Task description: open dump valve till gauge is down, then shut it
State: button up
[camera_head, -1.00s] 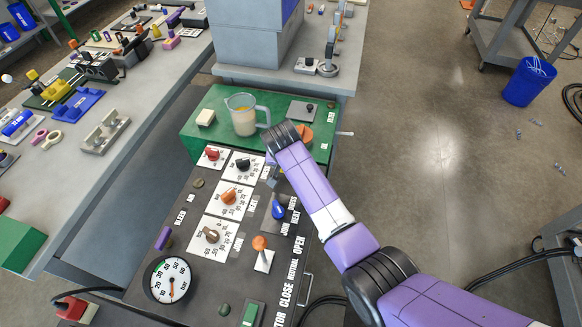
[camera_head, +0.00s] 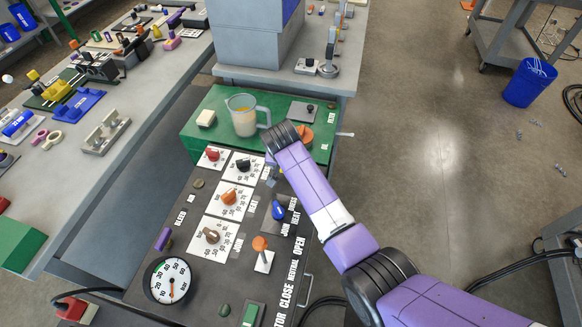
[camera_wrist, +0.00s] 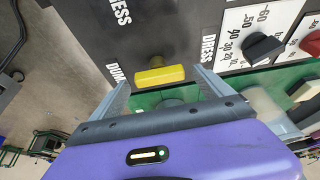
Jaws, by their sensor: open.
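The yellow handle (camera_wrist: 160,75), next to a label that reads as DUMP, shows in the wrist view on the dark panel. My gripper (camera_wrist: 166,88) is open, with one finger to each side of the handle and the handle near the tips. I cannot tell whether the fingers touch it. In the head view my gripper (camera_head: 271,175) is over the panel's far end, and my wrist hides the handle. The round white gauge (camera_head: 167,280) is at the panel's near left. Its orange needle points nearly straight down in the picture; the exact reading is too small to tell.
Close by on the panel are a red knob (camera_head: 212,153), a black knob (camera_head: 243,164), an orange knob (camera_head: 229,197), a blue knob (camera_head: 278,210) and an orange-topped lever (camera_head: 261,245). A jug (camera_head: 242,116) stands on the green top behind. Open floor lies to the right.

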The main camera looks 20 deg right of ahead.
jog(key=v, duration=0.7)
jog(key=shift+r+b, duration=0.3)
